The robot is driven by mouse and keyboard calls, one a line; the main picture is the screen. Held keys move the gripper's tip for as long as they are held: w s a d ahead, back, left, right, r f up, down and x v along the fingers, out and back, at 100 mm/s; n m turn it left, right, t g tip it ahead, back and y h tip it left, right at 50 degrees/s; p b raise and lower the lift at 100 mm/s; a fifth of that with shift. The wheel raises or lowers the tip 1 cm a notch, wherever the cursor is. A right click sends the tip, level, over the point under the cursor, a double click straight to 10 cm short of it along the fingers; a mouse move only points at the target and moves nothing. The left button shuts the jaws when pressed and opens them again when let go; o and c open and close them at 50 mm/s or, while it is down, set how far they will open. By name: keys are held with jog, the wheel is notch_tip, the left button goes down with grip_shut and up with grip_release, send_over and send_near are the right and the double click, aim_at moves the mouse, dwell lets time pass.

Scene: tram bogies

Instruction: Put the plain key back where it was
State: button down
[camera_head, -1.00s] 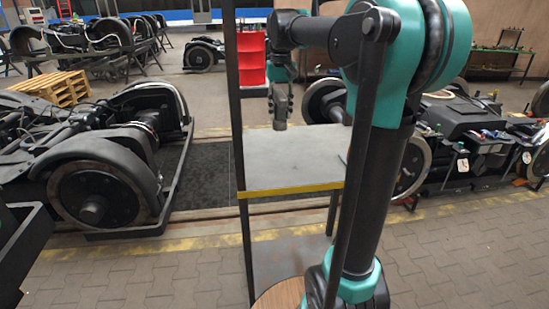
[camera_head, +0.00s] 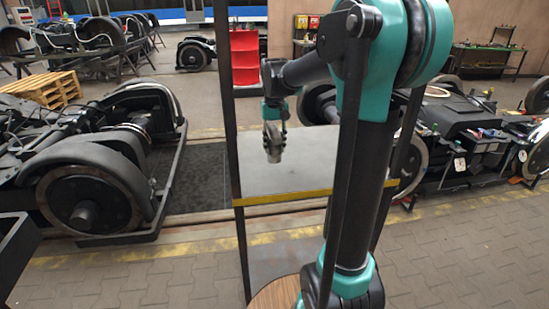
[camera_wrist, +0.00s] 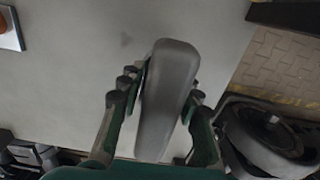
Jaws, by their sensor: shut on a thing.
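The plain key (camera_wrist: 167,98) is a long grey bar with rounded ends. My gripper (camera_wrist: 160,88) is shut on it, with one finger on each side of its middle. In the head view the key (camera_head: 273,142) hangs upright below the wrist, in front of the grey tabletop (camera_head: 310,165) with a yellow front edge. In the wrist view the bare grey top (camera_wrist: 70,70) lies beneath the key. I cannot tell how far apart they are. My arm hides the right part of the tabletop in the head view.
Dark posts (camera_head: 232,120) stand at the table's corners. A wheeled bogie (camera_head: 90,185) stands on the left and another (camera_head: 465,145) on the right. An orange item on a pale plate (camera_wrist: 8,28) shows at the wrist view's left edge. Paved floor (camera_head: 150,280) is open in front.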

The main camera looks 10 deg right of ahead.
aim_at(275, 130)
jog(key=shift+f, duration=2.55)
jog(key=shift+f, duration=0.1)
jog(key=c, duration=1.1)
grip_release()
jog(key=shift+o, duration=0.2)
notch_tip(275, 130, up, 12)
jog(key=shift+r, duration=0.1)
